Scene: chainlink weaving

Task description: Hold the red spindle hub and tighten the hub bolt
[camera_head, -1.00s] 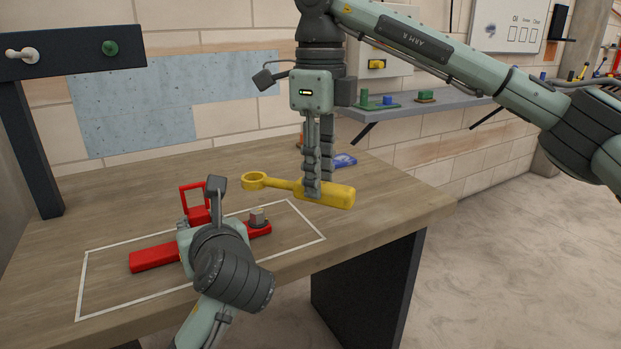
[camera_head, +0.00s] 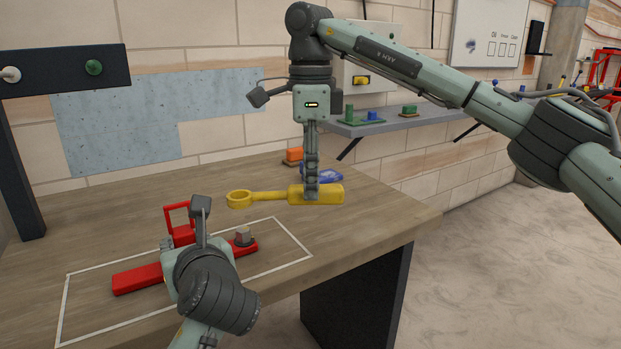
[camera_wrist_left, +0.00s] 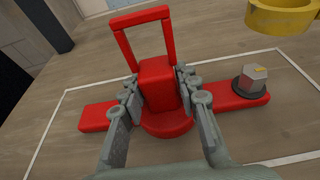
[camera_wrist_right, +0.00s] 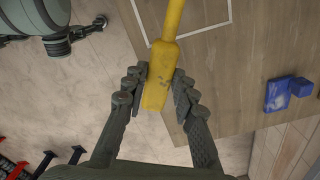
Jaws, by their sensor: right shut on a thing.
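The red spindle hub (camera_head: 137,279) lies inside the white outline on the table, with an upright red loop and a grey hub bolt (camera_head: 243,236) on its right arm. In the left wrist view, my left gripper (camera_wrist_left: 158,85) has one finger on each side of the hub's red centre block (camera_wrist_left: 157,86). I cannot tell whether both fingers press on it. The bolt also shows there (camera_wrist_left: 252,80). My right gripper (camera_head: 318,196) is shut on the handle of a yellow ring wrench (camera_head: 270,196). Its ring points left, beyond the bolt and apart from it.
A blue object (camera_head: 320,172) and an orange block (camera_head: 293,155) lie at the back of the table. A dark rack (camera_head: 62,70) stands at the left. A grey wall shelf (camera_head: 385,123) holds small green and blue parts. The table's right side is clear.

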